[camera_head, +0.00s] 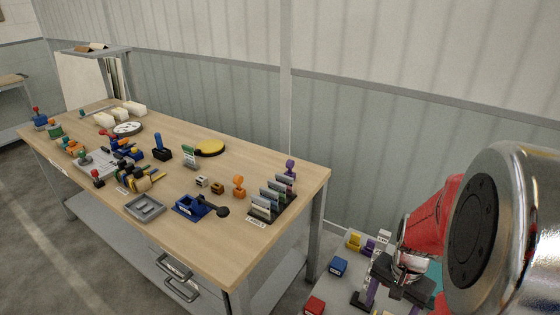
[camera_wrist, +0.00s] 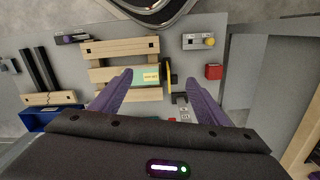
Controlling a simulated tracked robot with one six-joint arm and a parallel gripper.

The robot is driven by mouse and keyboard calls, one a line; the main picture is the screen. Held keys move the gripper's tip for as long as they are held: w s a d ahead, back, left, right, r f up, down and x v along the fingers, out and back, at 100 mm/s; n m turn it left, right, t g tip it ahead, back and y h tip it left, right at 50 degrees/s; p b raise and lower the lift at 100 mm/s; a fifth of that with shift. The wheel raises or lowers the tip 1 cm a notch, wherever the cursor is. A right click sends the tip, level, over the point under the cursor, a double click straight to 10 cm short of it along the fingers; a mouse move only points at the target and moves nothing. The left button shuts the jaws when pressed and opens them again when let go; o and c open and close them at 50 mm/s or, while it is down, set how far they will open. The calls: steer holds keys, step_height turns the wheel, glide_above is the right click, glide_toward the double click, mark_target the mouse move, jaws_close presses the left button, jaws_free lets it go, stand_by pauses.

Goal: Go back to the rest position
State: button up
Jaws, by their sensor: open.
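My gripper (camera_wrist: 158,80) is open in the wrist view. Its two purple fingers are spread apart with nothing held between them. In the head view my gripper (camera_head: 382,297) is at the lower right, to the right of the workbench. It is partly hidden by the bottom edge and my own arm.
The wooden workbench (camera_head: 305,178) at the left holds stamps, trays and a card rack (camera_head: 272,199). Below my gripper, a grey surface carries a blue box (camera_head: 339,267), a red box (camera_head: 315,306) and, in the wrist view, a yellow-knobbed device (camera_wrist: 198,42). A panelled wall stands behind.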

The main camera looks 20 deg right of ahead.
steer(key=w+a+r+n+t, duration=0.1)
steer(key=a+r+n+t, duration=0.5)
steer(key=a+r+n, duration=0.6)
steer(key=a+r, duration=0.8)
steer(key=a, duration=0.1)
steer(key=shift+w, duration=0.15)
steer(key=shift+r, duration=0.1)
steer(key=shift+c, duration=0.3)
